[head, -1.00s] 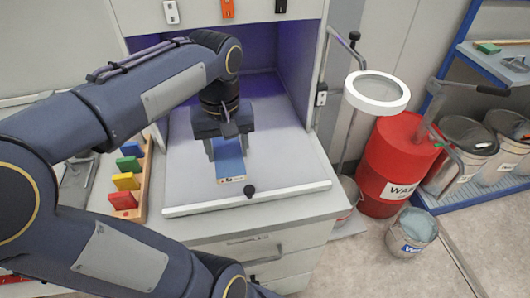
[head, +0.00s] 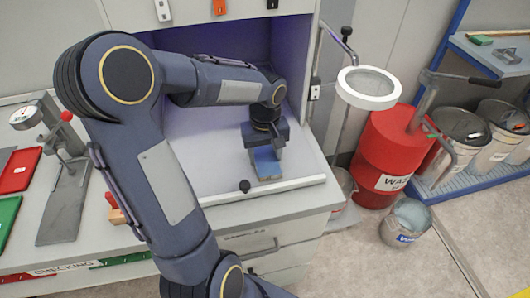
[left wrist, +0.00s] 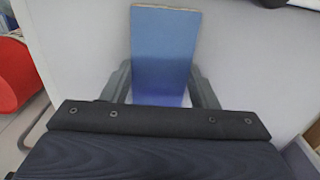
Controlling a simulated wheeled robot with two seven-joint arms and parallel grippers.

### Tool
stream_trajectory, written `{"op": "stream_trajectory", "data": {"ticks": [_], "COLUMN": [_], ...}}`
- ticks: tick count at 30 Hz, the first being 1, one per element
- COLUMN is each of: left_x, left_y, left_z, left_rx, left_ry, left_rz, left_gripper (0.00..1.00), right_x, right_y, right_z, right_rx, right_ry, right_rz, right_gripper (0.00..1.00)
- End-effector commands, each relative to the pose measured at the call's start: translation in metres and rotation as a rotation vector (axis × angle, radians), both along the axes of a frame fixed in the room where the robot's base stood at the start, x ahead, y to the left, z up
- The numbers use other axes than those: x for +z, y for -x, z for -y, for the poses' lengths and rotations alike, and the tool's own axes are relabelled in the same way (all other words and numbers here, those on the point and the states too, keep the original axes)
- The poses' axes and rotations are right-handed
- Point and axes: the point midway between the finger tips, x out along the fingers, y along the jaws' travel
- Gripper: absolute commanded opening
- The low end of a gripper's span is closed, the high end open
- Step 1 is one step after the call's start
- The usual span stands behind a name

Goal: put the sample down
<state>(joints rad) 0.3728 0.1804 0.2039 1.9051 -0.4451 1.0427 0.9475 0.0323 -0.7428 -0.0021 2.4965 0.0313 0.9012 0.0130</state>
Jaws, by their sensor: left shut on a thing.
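The sample is a blue panel (head: 266,162) in the light booth, close above or on its pale floor; I cannot tell whether it touches. My left gripper (head: 264,150) is shut on the panel and reaches down over it from above. In the left wrist view the panel (left wrist: 165,55) stands out between the two fingers (left wrist: 166,88), one on each side. My right gripper is not in view.
A gauge stand (head: 62,140) and red and green panels lie at left. A red waste drum (head: 388,150) stands at right.

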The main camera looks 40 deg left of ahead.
Motion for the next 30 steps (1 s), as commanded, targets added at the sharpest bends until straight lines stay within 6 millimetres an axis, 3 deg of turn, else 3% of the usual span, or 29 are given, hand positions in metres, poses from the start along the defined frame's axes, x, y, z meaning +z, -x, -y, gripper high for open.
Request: {"op": "stream_trajectory", "data": {"ticks": [11,12,17,25,30], "left_x": [-0.006,-0.006,-0.005,-0.004,0.010], "left_y": [0.000,0.000,0.000,0.000,-0.001], "left_z": [0.000,0.000,0.000,0.000,-0.001], "left_rx": [-0.001,-0.001,-0.001,-0.001,0.000], "left_ry": [0.000,0.000,0.000,0.000,-0.003], "left_rz": [0.001,0.001,0.001,0.001,0.005], "left_gripper": [0.30,0.55,0.76,0.76,0.76], "right_x": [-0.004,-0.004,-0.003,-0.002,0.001], "right_y": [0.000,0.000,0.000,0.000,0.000], "right_z": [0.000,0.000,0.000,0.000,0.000], "right_rx": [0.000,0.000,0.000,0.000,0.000], "right_ry": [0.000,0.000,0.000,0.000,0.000], "right_rz": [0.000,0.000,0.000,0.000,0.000], "right_gripper": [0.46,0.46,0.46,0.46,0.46]}}
